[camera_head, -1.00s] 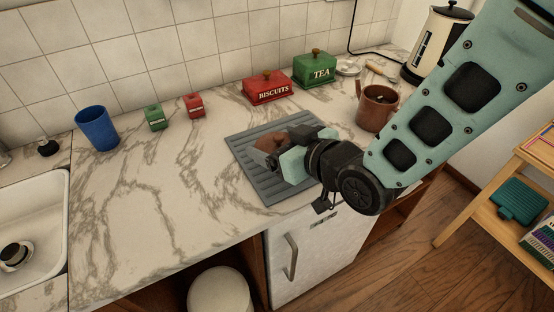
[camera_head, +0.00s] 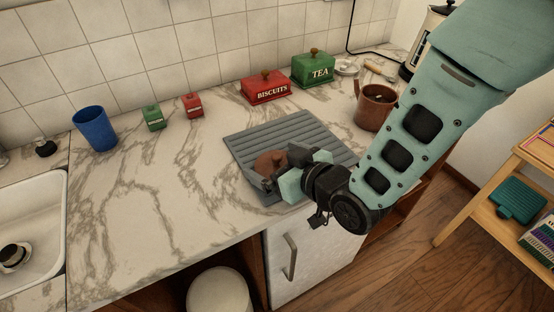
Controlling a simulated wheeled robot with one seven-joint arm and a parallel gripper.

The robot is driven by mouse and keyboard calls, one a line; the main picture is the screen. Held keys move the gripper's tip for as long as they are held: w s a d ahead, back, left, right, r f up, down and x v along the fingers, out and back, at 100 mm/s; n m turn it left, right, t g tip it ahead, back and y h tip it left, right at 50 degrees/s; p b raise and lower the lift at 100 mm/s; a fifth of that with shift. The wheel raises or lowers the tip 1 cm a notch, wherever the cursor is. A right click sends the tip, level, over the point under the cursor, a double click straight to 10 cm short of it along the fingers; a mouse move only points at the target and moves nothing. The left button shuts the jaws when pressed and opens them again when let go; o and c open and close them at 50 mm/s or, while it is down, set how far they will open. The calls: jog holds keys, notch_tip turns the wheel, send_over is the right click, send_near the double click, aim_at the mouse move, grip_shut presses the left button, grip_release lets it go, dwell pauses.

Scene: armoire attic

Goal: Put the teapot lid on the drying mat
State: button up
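The teapot lid (camera_head: 269,163) is a round brown disc. It is between the fingers of my gripper (camera_head: 276,170), over the front left part of the grey ribbed drying mat (camera_head: 318,128). The fingers look shut on the lid's sides, though the near finger hides part of its edge. The lid is at or just above the mat's surface; I cannot tell whether it touches. The brown teapot (camera_head: 374,108) stands open-topped on the counter, right of the mat and behind my arm.
A red biscuits box (camera_head: 267,88) and a green tea box (camera_head: 314,70) stand behind the mat. Small green (camera_head: 153,117) and red (camera_head: 192,105) boxes and a blue cup (camera_head: 95,128) are farther left. The counter left of the mat is clear. The counter's front edge is close to the gripper.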

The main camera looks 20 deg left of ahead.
jog(key=shift+r+p, duration=0.3)
jog(key=v, duration=0.9)
jog(key=shift+s+d+r, duration=0.1)
jog(key=shift+s+d, duration=0.05)
jog(key=shift+d, duration=0.1)
jog(key=shift+p+v, duration=1.1)
jog(key=shift+p, duration=0.05)
jog(key=shift+d, duration=0.1)
